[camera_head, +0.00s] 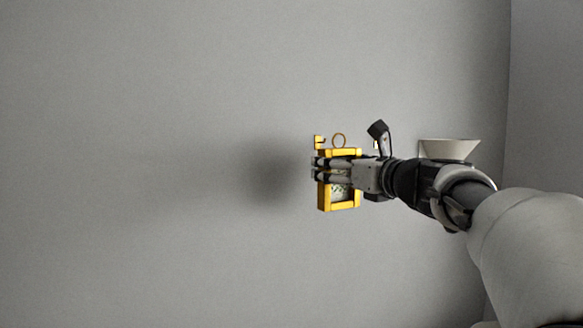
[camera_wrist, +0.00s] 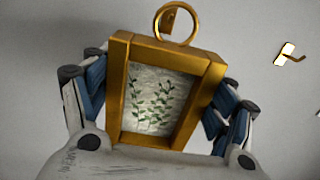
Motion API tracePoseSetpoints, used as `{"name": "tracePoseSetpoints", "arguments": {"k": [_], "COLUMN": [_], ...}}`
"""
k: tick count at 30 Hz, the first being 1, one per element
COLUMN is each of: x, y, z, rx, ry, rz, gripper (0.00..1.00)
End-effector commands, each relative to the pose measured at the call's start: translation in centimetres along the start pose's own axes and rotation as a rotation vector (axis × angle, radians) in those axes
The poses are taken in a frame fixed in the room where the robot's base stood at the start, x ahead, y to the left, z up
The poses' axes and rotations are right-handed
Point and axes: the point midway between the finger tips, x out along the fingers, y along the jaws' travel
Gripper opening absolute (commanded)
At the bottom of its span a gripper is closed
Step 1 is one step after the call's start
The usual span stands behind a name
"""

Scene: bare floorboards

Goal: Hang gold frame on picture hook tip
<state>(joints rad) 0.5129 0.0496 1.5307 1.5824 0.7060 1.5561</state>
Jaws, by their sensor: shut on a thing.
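The gold frame (camera_head: 340,207) has a pale picture of green sprigs and a ring (camera_head: 339,140) on its top edge. My gripper (camera_head: 317,168) is shut on the frame, with its fingers across it in front of the wall. The wrist view shows the frame (camera_wrist: 118,85) slightly tilted, with blue-padded fingers at both sides. A gold hook (camera_head: 319,142) is on the wall just left of the ring. In the wrist view, a hook (camera_wrist: 167,19) shows partly behind the ring (camera_wrist: 189,35); I cannot tell whether they touch.
Another small gold hook (camera_wrist: 290,54) is on the wall to the right in the wrist view. A pale, bowl-shaped wall fitting (camera_head: 448,150) stands behind my arm in the head view. The wall to the left is bare, and a wall corner lies at the right.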

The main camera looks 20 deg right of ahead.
Motion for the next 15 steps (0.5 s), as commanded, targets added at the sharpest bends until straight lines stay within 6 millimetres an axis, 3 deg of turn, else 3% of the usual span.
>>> {"name": "tracePoseSetpoints", "arguments": {"k": [15], "x": [3.2], "y": [0.0], "z": [-0.2], "rx": [0.000], "ry": [-0.001], "rz": [0.001], "gripper": [0.48]}}
